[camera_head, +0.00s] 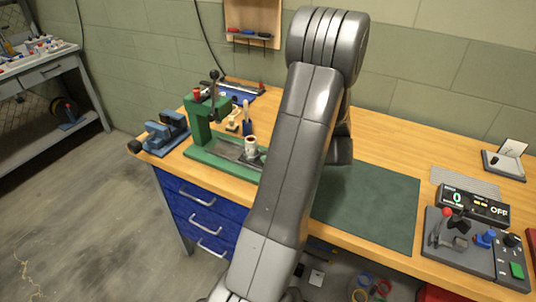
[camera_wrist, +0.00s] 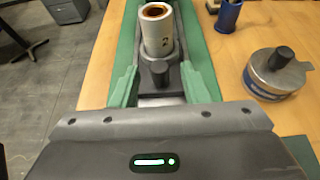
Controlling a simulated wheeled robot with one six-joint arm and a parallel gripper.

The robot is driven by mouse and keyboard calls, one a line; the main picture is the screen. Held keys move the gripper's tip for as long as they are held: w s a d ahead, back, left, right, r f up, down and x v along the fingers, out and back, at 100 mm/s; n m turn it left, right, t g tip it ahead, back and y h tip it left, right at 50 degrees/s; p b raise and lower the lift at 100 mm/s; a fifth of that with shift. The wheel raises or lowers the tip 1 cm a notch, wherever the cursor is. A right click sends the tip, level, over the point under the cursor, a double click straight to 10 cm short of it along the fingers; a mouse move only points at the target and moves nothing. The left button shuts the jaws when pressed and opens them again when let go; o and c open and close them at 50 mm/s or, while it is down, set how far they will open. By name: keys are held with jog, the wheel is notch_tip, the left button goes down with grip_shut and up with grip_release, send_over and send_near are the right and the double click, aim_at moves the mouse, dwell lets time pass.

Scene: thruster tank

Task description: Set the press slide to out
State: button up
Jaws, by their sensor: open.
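The green press (camera_head: 203,122) stands on the wooden bench, left of my arm. Its grey slide (camera_head: 226,148) lies along the green base and carries a pale cylindrical cup (camera_head: 251,146). In the wrist view the cup (camera_wrist: 158,35) stands upright on the slide, with a short dark knob (camera_wrist: 160,74) on the near side. My gripper (camera_wrist: 161,78) is open, its two green fingers on either side of the knob; I cannot tell whether they touch it.
A round lidded tin (camera_wrist: 276,74) and a blue cup (camera_wrist: 229,14) stand right of the press. A blue vise (camera_head: 165,132) is at the bench's left end. A green mat (camera_head: 375,205) and control box (camera_head: 465,243) lie to the right.

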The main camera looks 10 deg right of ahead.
jog(key=v, duration=1.1)
jog(key=shift+d+b, duration=0.2)
jog(key=shift+b, duration=0.2)
jog(key=shift+s, duration=0.15)
jog(key=p+x, duration=0.1)
jog(key=x, duration=1.3)
jog(key=shift+a+r, duration=0.1)
jog(key=shift+a, duration=0.2)
jog(key=shift+r, duration=0.1)
